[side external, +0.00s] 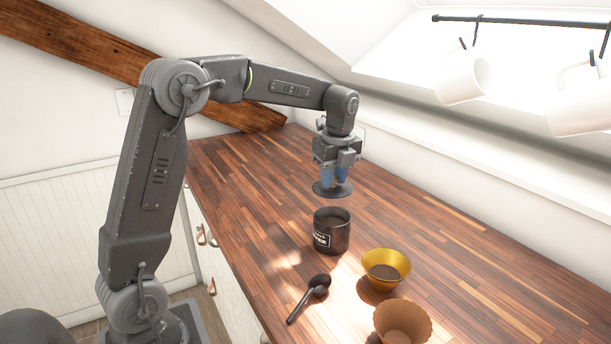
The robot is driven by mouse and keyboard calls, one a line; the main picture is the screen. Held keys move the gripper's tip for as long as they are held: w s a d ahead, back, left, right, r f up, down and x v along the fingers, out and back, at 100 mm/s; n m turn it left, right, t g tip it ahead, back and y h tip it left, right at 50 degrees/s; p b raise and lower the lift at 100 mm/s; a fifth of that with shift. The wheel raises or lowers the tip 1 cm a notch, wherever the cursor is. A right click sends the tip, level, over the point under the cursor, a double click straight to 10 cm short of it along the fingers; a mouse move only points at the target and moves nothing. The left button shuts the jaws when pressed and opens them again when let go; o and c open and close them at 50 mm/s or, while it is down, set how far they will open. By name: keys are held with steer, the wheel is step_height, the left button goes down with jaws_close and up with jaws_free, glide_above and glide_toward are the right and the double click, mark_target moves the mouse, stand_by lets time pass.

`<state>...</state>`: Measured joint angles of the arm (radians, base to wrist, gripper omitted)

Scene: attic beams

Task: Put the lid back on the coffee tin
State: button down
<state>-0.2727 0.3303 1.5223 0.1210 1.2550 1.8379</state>
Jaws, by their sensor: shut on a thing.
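The coffee tin (331,237) is a short black cylinder with a white label, standing upright and open-topped on the wooden counter. My gripper (334,181) points down above the tin and slightly behind it in the picture. Its blue fingers are shut on the dark round lid (332,190). The lid is held roughly level, in the air, with a visible gap between it and the tin's rim. The exact grip on the lid's top is hard to make out.
A dark scoop (310,295) lies in front of the tin. A gold bowl-like dripper (386,267) and a brown fluted paper filter (402,322) stand to the right. White mugs (463,77) hang from a rail at upper right. The counter (245,165) is clear behind the tin.

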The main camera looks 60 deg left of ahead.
steer(key=shift+w+d+f, duration=0.1)
steer(key=shift+f, duration=3.05)
steer(key=shift+f, duration=0.2)
steer(key=shift+c, duration=2.1)
jaws_free()
steer(key=shift+r, duration=0.15)
steer(key=shift+r, duration=3.4)
jaws_close()
